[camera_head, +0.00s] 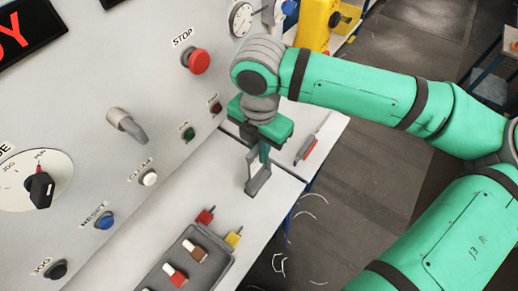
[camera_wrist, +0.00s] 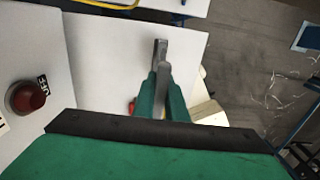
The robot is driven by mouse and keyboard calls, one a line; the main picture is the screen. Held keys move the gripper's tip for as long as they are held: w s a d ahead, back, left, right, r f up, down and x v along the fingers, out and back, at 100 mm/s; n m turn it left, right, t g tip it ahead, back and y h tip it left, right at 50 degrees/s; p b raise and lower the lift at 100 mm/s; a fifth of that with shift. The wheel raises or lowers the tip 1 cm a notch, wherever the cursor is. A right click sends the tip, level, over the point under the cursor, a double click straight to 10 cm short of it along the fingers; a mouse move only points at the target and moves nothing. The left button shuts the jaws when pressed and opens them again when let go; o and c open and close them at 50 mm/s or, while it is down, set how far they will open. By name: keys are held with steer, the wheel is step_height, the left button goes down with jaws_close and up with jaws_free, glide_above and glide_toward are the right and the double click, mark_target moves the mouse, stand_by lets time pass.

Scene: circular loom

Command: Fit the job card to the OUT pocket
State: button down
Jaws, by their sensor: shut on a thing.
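My gripper (camera_head: 263,154) points down over the light shelf in front of the machine panel. Its green fingers are shut on a thin, pale piece, which looks like the job card (camera_head: 253,164). A grey, frame-like piece (camera_head: 260,181) shows just below the fingertips, against the pale piece; I cannot tell whether it is a pocket or part of what I hold. In the wrist view the green fingers (camera_wrist: 160,95) close around a narrow grey edge (camera_wrist: 160,52). No OUT label is readable.
The panel carries a red STOP button (camera_head: 198,62), a grey lever (camera_head: 127,125) and several small buttons. A grey tray (camera_head: 168,284) with coloured blocks lies in front. A red pen-like item (camera_head: 306,146) lies on the shelf to the right. Floor lies beyond the shelf edge.

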mark_target(259, 169)
steer(key=shift+f, duration=1.25)
stand_by(0.4)
steer(key=shift+f, duration=2.15)
steer(key=c, duration=1.7)
jaws_free()
steer(key=shift+r, duration=0.1)
step_height(259, 169, up, 11)
steer(key=shift+f, duration=0.15)
